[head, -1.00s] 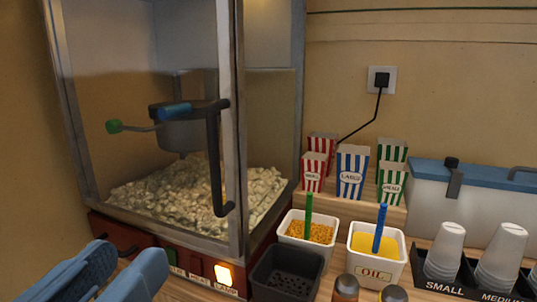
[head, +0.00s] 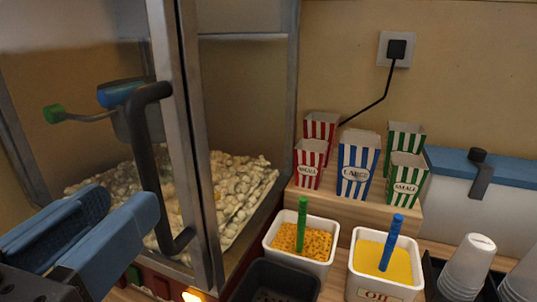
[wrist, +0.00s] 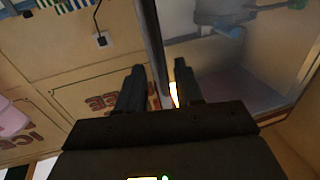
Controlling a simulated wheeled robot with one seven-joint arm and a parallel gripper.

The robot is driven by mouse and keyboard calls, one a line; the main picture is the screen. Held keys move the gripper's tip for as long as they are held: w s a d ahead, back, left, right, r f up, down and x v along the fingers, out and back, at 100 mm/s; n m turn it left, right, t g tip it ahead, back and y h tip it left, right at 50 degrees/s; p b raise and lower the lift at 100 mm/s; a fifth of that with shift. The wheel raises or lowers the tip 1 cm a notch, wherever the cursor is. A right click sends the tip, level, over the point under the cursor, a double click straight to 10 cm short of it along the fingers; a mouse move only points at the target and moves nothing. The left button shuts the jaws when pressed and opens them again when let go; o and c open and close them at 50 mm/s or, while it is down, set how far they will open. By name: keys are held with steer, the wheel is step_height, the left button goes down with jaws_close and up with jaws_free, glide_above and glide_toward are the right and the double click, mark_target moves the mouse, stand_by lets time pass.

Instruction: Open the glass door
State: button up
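The popcorn machine's glass door (head: 85,60) is at the left of the head view and appears shut against its metal frame. Its dark, upright bar handle (head: 151,170) stands out from the door's right edge. My gripper (head: 127,203) has blue fingers in the head view, spread apart, with tips just left of the handle's lower half. In the wrist view my gripper (wrist: 160,70) is open and empty. A dark upright bar (wrist: 153,40) shows beyond and between its tips; I cannot tell whether it is the handle or the door edge. No contact is visible.
Popcorn (head: 235,190) lies behind the glass. To the right stand a black bin (head: 275,285), a corn tub (head: 300,255), an oil tub (head: 385,270), striped boxes (head: 357,165) and white cups (head: 467,265). A wall socket (head: 397,48) has a cable.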

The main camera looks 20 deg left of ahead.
mark_target(146, 183)
steer(key=w, duration=0.2)
steer(key=w+p, duration=0.1)
steer(key=w, duration=0.3)
steer(key=shift+a, duration=0.35)
steer(key=shift+s, duration=0.1)
jaws_close()
